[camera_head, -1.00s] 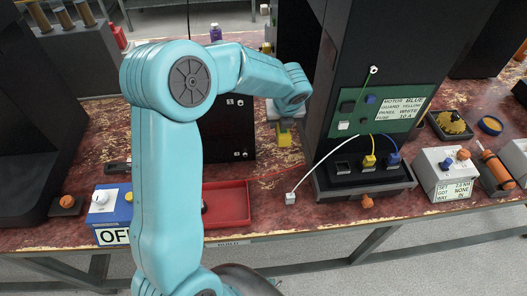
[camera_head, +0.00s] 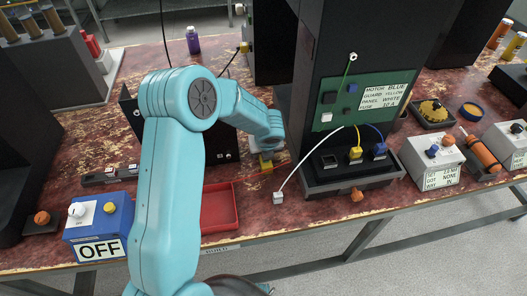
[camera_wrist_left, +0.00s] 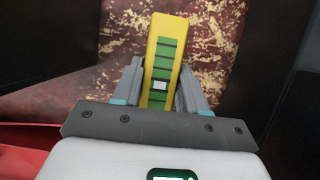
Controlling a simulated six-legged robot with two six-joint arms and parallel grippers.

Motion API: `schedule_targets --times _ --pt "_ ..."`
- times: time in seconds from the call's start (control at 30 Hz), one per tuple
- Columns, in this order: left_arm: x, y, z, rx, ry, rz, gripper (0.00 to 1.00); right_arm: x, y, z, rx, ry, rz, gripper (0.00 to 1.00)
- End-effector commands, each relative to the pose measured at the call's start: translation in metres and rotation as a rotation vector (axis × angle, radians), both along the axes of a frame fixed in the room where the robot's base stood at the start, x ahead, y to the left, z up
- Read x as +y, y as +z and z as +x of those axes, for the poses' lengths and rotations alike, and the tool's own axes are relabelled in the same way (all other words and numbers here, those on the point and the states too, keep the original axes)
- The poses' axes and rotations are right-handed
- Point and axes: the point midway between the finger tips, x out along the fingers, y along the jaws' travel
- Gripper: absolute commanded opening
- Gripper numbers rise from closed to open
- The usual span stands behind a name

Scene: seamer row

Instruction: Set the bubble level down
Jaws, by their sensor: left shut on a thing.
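In the head view only a small yellow part of the level (camera_head: 266,166) shows below the teal wrist, left of the black cabinet. The level is over or on the worn red tabletop (camera_head: 262,190); I cannot tell whether it touches. My right gripper is not in view.
A red tray (camera_head: 221,224) lies just in front. A white plug (camera_head: 278,198) on a white cable is close by at right. The tall black cabinet (camera_head: 393,45) bounds the right side; a low black box stands behind the arm. A blue OFF box (camera_head: 117,226) is at left.

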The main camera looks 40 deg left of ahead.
Motion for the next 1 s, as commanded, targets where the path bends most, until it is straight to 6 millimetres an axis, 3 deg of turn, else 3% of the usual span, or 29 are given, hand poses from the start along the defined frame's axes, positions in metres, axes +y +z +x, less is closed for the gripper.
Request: schedule_targets --times 0.13,0.17,0.23,0.63,1.0 --pt "0.000 -0.004 0.000 0.000 0.000 0.000 0.09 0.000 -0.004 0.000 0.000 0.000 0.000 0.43" --pt "0.000 -0.004 0.000 0.000 0.000 0.000 0.45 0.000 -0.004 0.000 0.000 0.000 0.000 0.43" --pt "0.000 -0.003 0.000 0.000 0.000 0.000 0.68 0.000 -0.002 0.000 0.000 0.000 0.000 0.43" --pt "-0.002 0.007 -0.001 -0.001 0.000 0.000 0.68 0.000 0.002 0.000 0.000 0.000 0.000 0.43" --pt "-0.026 0.083 -0.020 -0.003 -0.002 0.001 0.68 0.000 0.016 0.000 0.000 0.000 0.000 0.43"
